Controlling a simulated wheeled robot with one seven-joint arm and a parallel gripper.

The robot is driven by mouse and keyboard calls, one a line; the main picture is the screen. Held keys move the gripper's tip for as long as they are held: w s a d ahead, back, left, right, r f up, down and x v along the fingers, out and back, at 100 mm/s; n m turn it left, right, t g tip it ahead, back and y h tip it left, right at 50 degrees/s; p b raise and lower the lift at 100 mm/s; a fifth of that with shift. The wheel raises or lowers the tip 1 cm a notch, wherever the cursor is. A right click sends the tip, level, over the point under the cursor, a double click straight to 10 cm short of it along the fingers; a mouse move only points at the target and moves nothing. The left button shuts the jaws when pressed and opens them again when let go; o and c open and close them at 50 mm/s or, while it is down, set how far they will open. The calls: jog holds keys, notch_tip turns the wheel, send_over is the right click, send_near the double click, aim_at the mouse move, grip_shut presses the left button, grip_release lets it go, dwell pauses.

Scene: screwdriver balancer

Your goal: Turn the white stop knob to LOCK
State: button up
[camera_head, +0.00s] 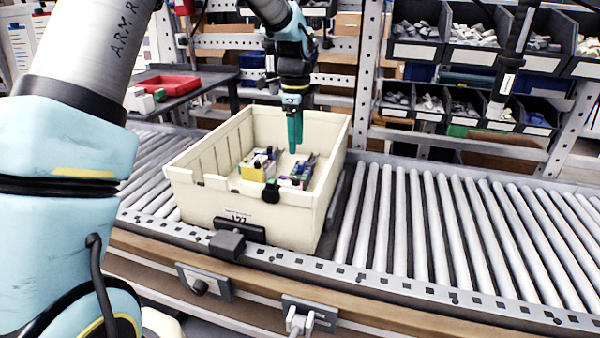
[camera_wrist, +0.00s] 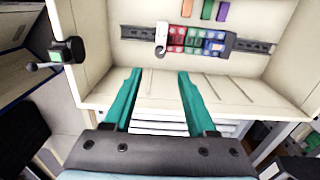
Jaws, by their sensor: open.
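A pale, whitish knob (camera_head: 297,321) sits on a grey plate (camera_head: 322,318) on the wooden front rail, low in the head view. I cannot read any LOCK mark on it. A second plate (camera_head: 216,284) to its left carries a dark knob (camera_head: 200,287). My gripper (camera_head: 295,150) points down over the cream tote (camera_head: 190,201), well behind and above the front rail. In the wrist view its two green fingers (camera_wrist: 156,73) stand wide apart with nothing between them. The whitish knob cannot be made out in the wrist view.
The tote stands on the roller conveyor (camera_head: 440,230) and holds coloured parts; a rail with coloured blocks (camera_wrist: 193,39) shows in the wrist view. A dark block (camera_head: 229,243) is at the tote's front. Bins (camera_head: 415,50) fill the rack behind. Rollers to the right are clear.

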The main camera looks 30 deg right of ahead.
aim_at(296, 177)
notch_tip(296, 177, down, 10)
jog(key=p, duration=0.2)
jog(key=shift+f+p, duration=0.2)
jog(key=shift+p, duration=0.1)
jog(key=shift+c, duration=0.4)
grip_shut()
